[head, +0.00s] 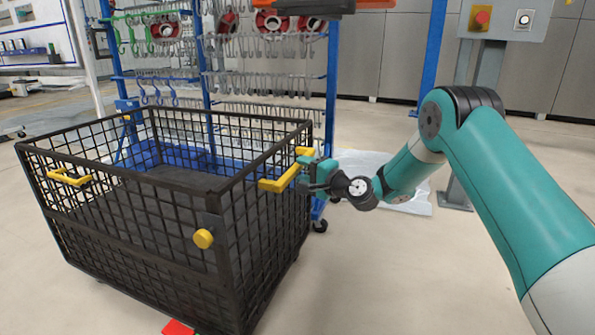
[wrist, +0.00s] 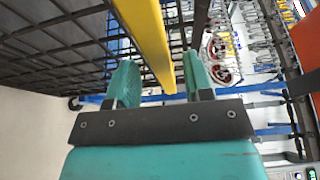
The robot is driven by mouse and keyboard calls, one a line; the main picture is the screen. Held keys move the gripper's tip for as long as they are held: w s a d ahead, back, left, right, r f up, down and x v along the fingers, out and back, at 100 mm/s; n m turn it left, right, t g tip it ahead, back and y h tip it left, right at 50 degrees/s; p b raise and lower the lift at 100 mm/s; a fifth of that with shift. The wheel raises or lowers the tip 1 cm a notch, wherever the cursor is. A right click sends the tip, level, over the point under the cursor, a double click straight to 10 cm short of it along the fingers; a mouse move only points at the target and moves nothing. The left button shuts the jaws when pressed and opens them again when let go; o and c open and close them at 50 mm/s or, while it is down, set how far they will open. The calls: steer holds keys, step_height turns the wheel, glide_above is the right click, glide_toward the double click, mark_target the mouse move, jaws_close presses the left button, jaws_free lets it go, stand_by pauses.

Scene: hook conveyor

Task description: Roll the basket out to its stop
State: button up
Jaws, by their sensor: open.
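The basket (head: 150,262) is a black wire-mesh cart standing on the floor at the left in the head view. Its mesh also shows in the wrist view (wrist: 50,45). A yellow handle (head: 281,180) is on its right side, another yellow handle (head: 68,177) on its left side, and a yellow knob (head: 203,238) on the near corner. My gripper (head: 304,174) is at the right-side handle. In the wrist view the yellow handle (wrist: 146,38) runs between the two teal fingers of my open gripper (wrist: 158,84). Whether a finger touches it I cannot tell. No stop is clearly visible.
A blue-framed rack (head: 333,85) with rows of hooks stands behind the basket. A post with a control box (head: 503,20) is at the back right. A red patch (head: 178,328) lies on the floor at the basket's near edge. Open floor lies in front and right.

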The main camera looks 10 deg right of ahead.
steer(key=shift+x, duration=1.5)
steer(key=shift+s, duration=0.1)
jaws_close()
